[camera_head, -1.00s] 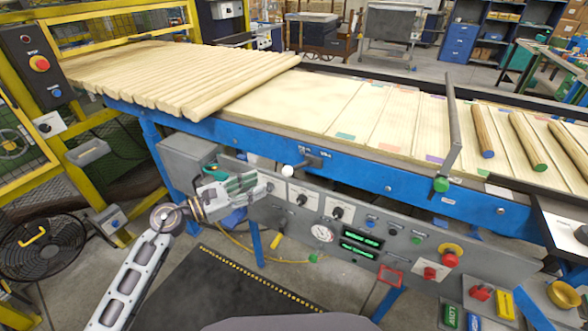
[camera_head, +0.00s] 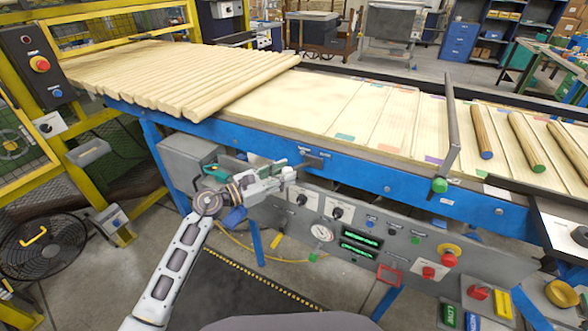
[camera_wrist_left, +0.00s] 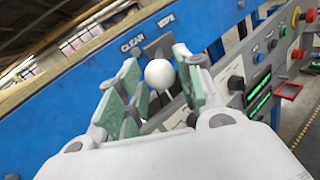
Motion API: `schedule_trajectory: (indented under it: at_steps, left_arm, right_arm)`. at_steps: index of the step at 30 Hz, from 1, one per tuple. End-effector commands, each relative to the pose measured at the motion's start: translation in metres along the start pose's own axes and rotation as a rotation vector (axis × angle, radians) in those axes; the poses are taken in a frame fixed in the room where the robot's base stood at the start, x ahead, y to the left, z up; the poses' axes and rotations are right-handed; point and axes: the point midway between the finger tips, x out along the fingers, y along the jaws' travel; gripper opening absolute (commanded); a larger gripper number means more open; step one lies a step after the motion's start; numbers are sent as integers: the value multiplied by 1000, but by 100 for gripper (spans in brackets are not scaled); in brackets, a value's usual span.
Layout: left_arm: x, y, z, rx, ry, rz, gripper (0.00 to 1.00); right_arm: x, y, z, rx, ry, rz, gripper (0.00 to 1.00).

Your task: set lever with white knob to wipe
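The white knob (camera_wrist_left: 159,74) of the lever shows in the left wrist view, in front of a dark mount on the blue rail (camera_wrist_left: 75,108). The labels CLEAR (camera_wrist_left: 132,43) and WIPE (camera_wrist_left: 167,20) are above it. My left gripper (camera_wrist_left: 157,70) is open, with one green-padded finger on each side of the knob. I cannot tell whether either finger touches it. In the head view my left gripper (camera_head: 284,175) is at the knob and largely covers it; the dark lever mount (camera_head: 314,162) shows just to the right. My right gripper is not in view.
A grey panel below the rail carries black selector knobs (camera_head: 337,212), a gauge (camera_head: 322,233), green displays (camera_head: 361,240) and a red mushroom button (camera_head: 449,258). A grey box (camera_head: 188,158) is left of the gripper. Wooden rods (camera_head: 180,80) lie on the table above.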

Motion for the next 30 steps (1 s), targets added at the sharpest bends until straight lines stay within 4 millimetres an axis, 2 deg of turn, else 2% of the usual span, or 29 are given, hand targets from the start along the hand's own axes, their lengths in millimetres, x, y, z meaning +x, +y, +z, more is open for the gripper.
schedule_trajectory:
  at_steps: [6, 12, 25, 30]
  left_arm:
    - [22, 0, 1, -1, -2, 1, 35]
    - [35, 0, 0, 0, 0, 0, 35]
    - [39, 0, 0, 1, 0, 0, 35]
    - [39, 0, 0, 1, 0, 0, 15]
  right_arm:
    - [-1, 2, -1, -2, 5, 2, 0]
    - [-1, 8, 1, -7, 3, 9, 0]
    - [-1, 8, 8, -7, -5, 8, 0]
    - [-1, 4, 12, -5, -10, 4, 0]
